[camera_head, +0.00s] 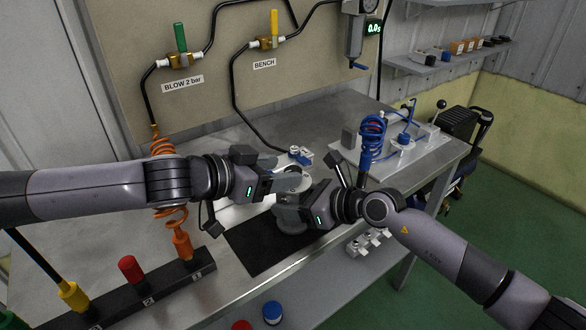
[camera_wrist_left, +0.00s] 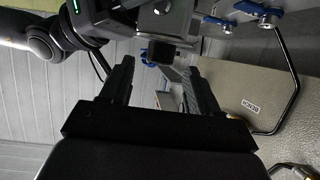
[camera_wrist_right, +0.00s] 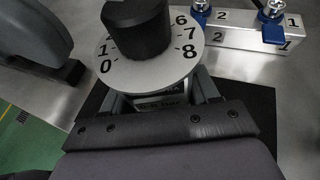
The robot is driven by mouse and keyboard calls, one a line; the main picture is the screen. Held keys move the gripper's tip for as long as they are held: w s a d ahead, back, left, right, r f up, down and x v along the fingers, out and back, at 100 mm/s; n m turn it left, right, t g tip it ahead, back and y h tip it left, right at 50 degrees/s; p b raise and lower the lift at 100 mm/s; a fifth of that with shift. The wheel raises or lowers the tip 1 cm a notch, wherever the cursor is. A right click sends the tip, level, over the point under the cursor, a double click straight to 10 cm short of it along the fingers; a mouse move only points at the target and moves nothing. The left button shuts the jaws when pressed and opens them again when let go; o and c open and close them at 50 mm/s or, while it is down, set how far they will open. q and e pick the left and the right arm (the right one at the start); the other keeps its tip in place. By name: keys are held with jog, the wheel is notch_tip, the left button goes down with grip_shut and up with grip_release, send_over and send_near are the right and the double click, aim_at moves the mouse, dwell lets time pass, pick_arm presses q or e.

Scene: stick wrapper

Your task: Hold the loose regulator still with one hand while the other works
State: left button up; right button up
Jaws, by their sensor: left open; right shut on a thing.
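The loose regulator (camera_head: 293,218) stands on a black mat (camera_head: 262,252) on the bench. In the right wrist view its white numbered dial (camera_wrist_right: 176,72) and black knob (camera_wrist_right: 138,30) show on top. My right gripper (camera_head: 290,206) is shut on the regulator's body below the dial, one finger on either side. My left gripper (camera_head: 276,178) is open beside the top of the regulator. My grippers partly hide the regulator in the head view.
A metal block with blue-handled valves (camera_wrist_right: 245,30) lies behind the regulator. A blue coiled hose (camera_head: 373,130) and fixture plate stand to the right. An orange coiled hose (camera_head: 182,245) and a black rack with coloured fittings (camera_head: 150,292) are at left. Panel valves (camera_head: 180,60) hang behind.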

aim_at(293, 170)
pick_arm(q)
jog(key=shift+x, duration=2.2)
jog(key=c, duration=1)
